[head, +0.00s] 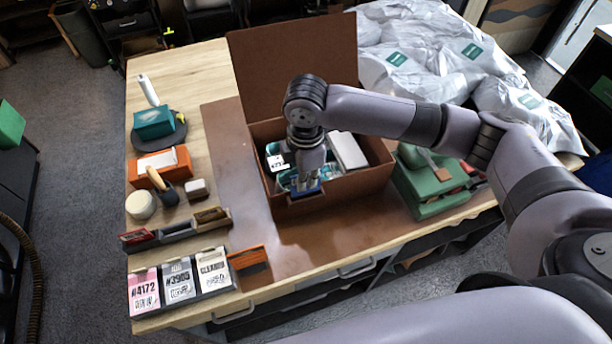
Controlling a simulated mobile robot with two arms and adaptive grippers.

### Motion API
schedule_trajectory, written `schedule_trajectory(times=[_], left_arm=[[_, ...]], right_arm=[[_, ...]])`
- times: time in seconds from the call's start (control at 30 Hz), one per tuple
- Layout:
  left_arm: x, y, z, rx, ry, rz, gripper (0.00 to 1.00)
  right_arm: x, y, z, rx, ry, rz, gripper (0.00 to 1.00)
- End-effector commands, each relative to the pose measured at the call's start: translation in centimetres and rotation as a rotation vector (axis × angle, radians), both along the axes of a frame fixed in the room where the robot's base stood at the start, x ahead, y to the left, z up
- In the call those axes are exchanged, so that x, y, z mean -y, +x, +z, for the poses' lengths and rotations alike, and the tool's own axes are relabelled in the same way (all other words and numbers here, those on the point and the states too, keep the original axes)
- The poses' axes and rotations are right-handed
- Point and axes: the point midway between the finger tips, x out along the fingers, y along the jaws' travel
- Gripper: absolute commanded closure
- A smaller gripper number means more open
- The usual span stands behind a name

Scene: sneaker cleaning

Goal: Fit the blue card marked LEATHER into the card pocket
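My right gripper (306,180) points down inside the open brown box (330,195), close to its front wall. Its fingertips are at a small blue card (306,192) and appear shut on it. The card stands roughly upright by the inner side of the front wall. Its lettering cannot be read, and the gripper hides part of it. The card pocket cannot be made out; the gripper and the box wall cover that spot. My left gripper is not in view.
The box holds teal-and-white items and a white block (347,151); its lid (290,70) stands open behind. A card rack (165,238) and numbered tags (180,281) lie left. A green case (432,185) stands right, wrapped bags (440,65) behind.

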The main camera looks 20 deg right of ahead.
Motion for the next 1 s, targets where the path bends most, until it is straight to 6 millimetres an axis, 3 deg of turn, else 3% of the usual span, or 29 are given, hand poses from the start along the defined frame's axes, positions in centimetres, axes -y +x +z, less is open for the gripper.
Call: schedule_trajectory(times=[1.0], left_arm=[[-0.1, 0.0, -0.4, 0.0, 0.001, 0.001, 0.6]], right_arm=[[0.0, 0.0, -1.7, -0.001, 0.0, 0.0, 1.0]])
